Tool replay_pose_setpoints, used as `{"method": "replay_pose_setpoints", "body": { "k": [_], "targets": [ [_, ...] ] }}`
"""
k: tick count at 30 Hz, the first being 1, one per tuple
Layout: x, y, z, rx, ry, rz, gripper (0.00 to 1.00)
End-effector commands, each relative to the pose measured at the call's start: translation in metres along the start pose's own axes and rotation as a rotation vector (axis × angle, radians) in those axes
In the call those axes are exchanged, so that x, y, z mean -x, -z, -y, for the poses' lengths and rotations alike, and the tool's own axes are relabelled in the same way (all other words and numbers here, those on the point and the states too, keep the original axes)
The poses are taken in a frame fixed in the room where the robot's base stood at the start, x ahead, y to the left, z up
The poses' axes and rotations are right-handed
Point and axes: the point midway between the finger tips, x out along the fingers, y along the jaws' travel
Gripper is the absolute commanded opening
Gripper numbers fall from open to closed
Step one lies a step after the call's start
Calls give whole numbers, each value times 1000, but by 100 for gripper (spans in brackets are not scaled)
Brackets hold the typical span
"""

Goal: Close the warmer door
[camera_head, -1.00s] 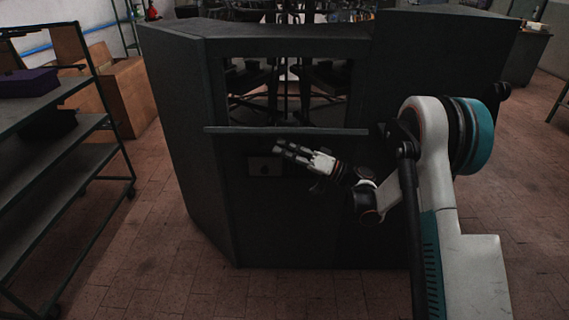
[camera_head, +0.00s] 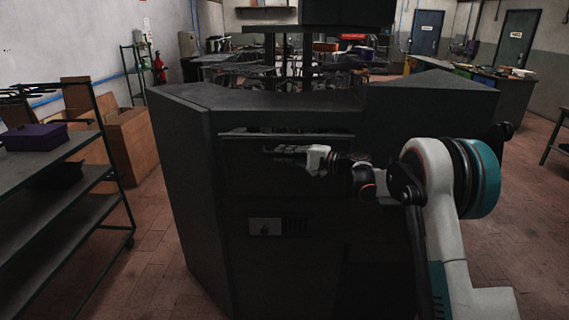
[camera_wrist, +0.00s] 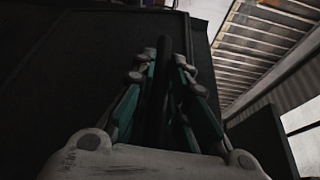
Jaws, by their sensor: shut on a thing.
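The warmer (camera_head: 185,140) is a large dark cabinet in the middle of the head view. Its door (camera_head: 250,180) stands nearly upright across the front opening, with a narrow dark gap seeming to show along its top edge (camera_head: 285,134). My gripper (camera_head: 272,151) is in front of the door's upper part, pointing left. In the wrist view my gripper (camera_wrist: 170,75) is shut around a dark bar (camera_wrist: 164,60), which seems to be the door's handle. The dark tones hide how exactly the bar joins the door.
A plate with a small fitting (camera_head: 265,227) and a vent are on the cabinet front below the door. Bare brick floor (camera_head: 150,265) lies between rack and cabinet.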

Motion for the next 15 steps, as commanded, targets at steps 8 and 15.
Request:
{"method": "replay_pose_setpoints", "body": {
  "k": [8,15],
  "targets": [
    [-10,25,11,-109,-45,0,0],
    [-13,32,12,-141,-58,0,0]
  ]
}}
